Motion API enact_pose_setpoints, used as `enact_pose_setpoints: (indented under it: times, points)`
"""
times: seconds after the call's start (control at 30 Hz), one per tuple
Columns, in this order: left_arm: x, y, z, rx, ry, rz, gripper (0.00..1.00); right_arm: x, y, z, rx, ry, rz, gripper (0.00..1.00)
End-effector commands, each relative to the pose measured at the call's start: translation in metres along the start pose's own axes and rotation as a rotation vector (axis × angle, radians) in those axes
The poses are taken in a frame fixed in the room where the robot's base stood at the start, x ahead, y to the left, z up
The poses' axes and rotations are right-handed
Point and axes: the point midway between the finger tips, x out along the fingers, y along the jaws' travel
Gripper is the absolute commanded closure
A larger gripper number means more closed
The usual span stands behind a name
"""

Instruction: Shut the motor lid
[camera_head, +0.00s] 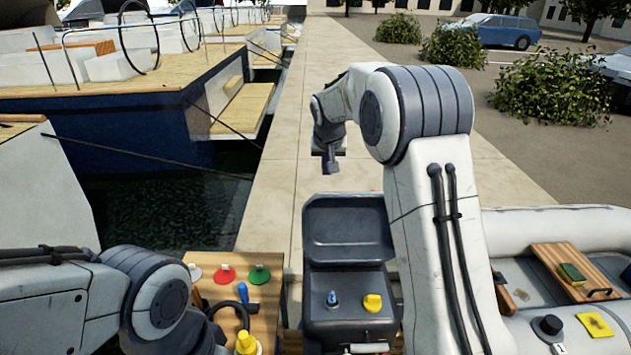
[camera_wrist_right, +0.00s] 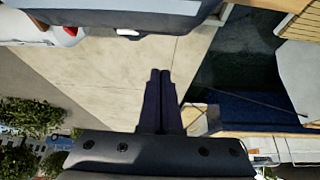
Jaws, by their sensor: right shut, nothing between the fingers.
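The motor lid (camera_head: 345,222) is dark grey and stands raised, hinged at the back of the dark motor housing (camera_head: 345,322) in the head view. The open housing shows a blue-tipped part (camera_head: 332,299) and a yellow knob (camera_head: 372,303). My right gripper (camera_head: 330,166) is above and behind the lid's top edge, apart from it in the picture. Its fingers (camera_wrist_right: 160,76) are together and empty in the right wrist view, pointing over the paving. My left arm is at the lower left, but its fingers do not show.
A wooden board (camera_head: 205,266) with coloured pieces lies left of the motor. An inflatable boat (camera_head: 545,222) is on the right. My right arm covers the area just right of the lid. The paved quay (camera_head: 310,85) behind is clear; a blue-hulled boat (camera_head: 110,130) lies left.

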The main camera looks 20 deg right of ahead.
Motion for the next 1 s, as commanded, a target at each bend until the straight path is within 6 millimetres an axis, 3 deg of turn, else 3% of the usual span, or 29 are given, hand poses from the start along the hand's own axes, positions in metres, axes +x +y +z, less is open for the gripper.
enact_pose_setpoints:
  times: [0.17, 0.57, 1.0]
  points:
    - [-0.010, 0.001, -0.001, 0.000, 0.000, 0.000, 0.50, 0.020, -0.011, -0.001, -0.009, -0.003, -0.005, 1.00]
    - [-0.041, 0.003, -0.002, 0.000, 0.000, 0.000, 0.50, 0.097, -0.020, -0.001, -0.019, -0.002, -0.010, 1.00]
    - [-0.055, 0.004, -0.003, 0.003, 0.000, 0.000, 0.50, 0.072, -0.017, 0.029, -0.015, 0.002, -0.009, 1.00]
